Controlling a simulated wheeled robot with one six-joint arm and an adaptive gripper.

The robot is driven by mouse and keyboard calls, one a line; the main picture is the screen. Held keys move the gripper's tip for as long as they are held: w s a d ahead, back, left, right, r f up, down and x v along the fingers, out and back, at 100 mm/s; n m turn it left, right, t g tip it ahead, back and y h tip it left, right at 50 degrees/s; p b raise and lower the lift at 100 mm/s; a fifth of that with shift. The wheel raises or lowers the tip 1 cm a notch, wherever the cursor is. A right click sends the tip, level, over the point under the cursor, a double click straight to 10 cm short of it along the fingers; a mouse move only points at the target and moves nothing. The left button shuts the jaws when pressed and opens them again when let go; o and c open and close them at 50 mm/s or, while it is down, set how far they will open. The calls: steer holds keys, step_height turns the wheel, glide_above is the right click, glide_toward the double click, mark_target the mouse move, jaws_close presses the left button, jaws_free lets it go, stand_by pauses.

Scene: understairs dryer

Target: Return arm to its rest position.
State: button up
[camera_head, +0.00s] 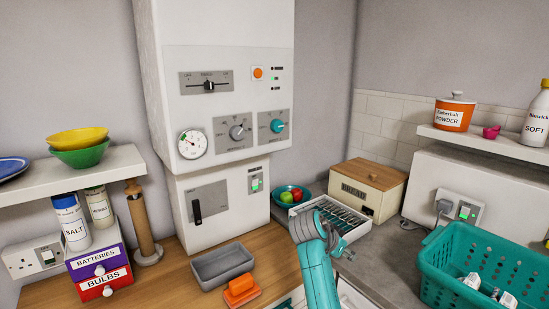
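My teal arm rises from the bottom edge, right of the middle, and bends over near the cutlery tray. My gripper (347,254) is a small dark shape at the right of the wrist, above the grey worktop. Its fingers are too small and partly hidden, so I cannot tell whether it is open or shut. I see no object in it.
A cutlery tray (357,233) lies just behind the arm, with a bread box (368,185) and fruit bowl (276,198) behind. A teal basket (440,262) stands right. A grey tray (222,266) and orange block (240,287) lie left. Grey worktop (385,245) is clear between arm and basket.

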steer(key=s+f+n+t+y, duration=0.1)
steer(key=s+f+n, duration=0.1)
steer(key=s+f, duration=0.45)
steer(key=s+f+n+t+y, duration=0.15)
steer(key=s+f, duration=0.25)
steer(key=f, duration=0.6)
steer(key=s+f+n+t, duration=0.1)
steer(key=s+f+n, duration=0.1)
steer(key=s+f, duration=0.55)
steer(key=s+f+n+t+y, duration=0.1)
steer(key=s+f+n+y, duration=0.1)
steer(key=s+f, duration=0.55)
steer(key=s+a+r+n+t+y, duration=0.1)
steer(key=s+r, duration=0.1)
steer(key=s, duration=0.9)
steer(key=s+a+r+n+t+y, duration=0.1)
steer(key=s+r, duration=0.2)
steer(key=s, duration=0.8)
steer(key=s+r+t, duration=0.2)
steer(key=s+r, duration=1.4)
steer(key=shift+s+d+n+t, duration=0.15)
steer(key=shift+n+t, duration=0.2)
steer(key=shift+y, duration=0.25)
